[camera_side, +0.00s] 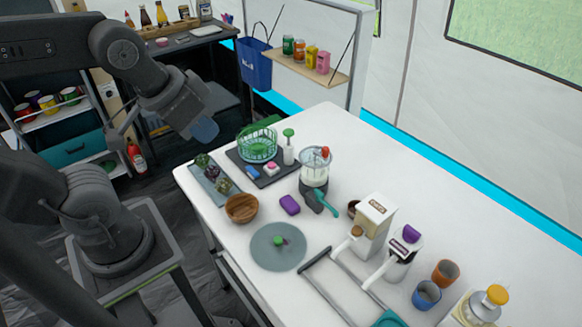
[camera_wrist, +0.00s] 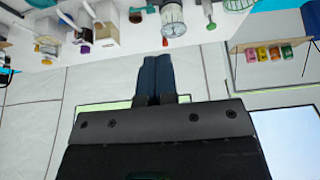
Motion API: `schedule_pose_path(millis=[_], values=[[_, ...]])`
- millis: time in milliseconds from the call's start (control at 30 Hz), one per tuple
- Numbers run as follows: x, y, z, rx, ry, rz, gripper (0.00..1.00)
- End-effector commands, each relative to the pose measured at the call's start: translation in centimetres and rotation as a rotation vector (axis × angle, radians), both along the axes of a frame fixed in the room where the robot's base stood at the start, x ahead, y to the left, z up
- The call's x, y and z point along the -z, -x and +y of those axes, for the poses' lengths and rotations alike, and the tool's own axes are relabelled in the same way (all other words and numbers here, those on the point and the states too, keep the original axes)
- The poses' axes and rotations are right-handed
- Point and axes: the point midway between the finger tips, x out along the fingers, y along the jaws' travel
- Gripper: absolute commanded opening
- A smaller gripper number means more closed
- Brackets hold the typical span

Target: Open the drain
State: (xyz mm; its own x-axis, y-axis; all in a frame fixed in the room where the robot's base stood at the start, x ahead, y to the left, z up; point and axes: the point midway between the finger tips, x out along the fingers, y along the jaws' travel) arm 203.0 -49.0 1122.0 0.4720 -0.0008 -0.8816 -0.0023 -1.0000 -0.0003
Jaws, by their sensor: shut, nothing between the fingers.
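A round grey disc or shallow basin (camera_side: 262,254) is set in the near part of the white worktop in the side view. My gripper (camera_side: 205,130) hangs in the air beyond the worktop's left corner, well apart from the disc. In the wrist view its blue fingers (camera_wrist: 157,62) are together and empty. The wrist view is upside down and the disc is not clearly seen there.
Around the disc are a wooden bowl (camera_side: 241,208), a purple sponge (camera_side: 290,205), a blender (camera_side: 314,170) and a grey metal frame (camera_side: 345,288). A green basket (camera_side: 258,144) and a soap bottle (camera_side: 288,150) stand farther back. Dispensers (camera_side: 373,226) and cups (camera_side: 427,295) stand right.

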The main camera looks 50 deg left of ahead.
Motion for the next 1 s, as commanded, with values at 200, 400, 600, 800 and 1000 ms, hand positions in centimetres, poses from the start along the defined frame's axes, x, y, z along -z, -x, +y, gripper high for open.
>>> schedule_pose_path(millis=[200, 400, 600, 800, 1000], values=[[0.0, -0.1, 0.0, -0.005, 0.001, 0.002, 0.00], [0.3, -1.7, 0.8, -0.132, 0.031, 0.044, 0.00], [1.8, -5.7, 2.8, -0.447, 0.089, 0.122, 0.00], [4.5, -9.8, 5.2, -0.797, 0.132, 0.176, 0.00], [8.4, -13.5, 7.9, -1.137, 0.153, 0.195, 0.00]])
